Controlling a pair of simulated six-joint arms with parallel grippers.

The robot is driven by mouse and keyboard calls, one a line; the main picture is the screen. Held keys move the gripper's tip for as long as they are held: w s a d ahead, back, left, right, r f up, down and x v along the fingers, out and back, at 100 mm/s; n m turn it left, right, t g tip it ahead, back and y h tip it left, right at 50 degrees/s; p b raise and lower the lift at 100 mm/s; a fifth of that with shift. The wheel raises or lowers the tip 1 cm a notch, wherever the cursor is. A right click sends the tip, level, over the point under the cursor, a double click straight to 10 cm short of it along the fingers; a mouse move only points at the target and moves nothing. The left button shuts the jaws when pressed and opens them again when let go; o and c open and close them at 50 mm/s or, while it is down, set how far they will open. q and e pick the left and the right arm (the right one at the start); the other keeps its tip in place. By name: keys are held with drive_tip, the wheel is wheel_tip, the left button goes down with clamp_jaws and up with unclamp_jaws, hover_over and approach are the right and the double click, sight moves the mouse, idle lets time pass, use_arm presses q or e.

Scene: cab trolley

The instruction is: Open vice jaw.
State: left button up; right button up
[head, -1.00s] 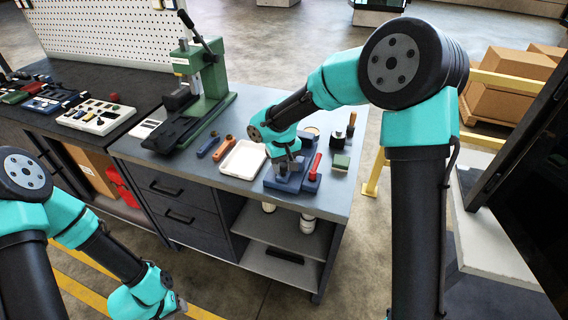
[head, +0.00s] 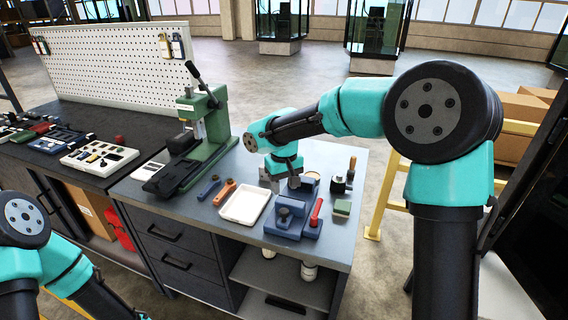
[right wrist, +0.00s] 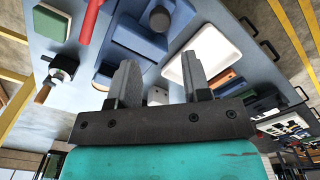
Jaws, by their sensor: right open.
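The blue vice (head: 284,222) sits near the front of the grey bench top, with a round dark knob on its top. A red-handled piece (head: 316,211) lies along its right side. In the right wrist view the vice (right wrist: 140,42) lies beyond my fingertips, with the red handle (right wrist: 91,22) to its left. My right gripper (head: 290,182) is open and empty, above and behind the vice, apart from it. In the right wrist view its two fingers (right wrist: 160,85) stand wide apart with nothing between them. My left arm enters at the lower left; its gripper is outside the picture.
A white tray (head: 245,204) lies left of the vice. A green press (head: 207,125) stands at the back left. A yellow rail (head: 388,190) runs beyond the bench's right edge.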

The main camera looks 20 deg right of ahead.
wheel_tip(320, 180, up, 7)
idle(0.3)
drive_tip(key=shift+r, duration=0.1)
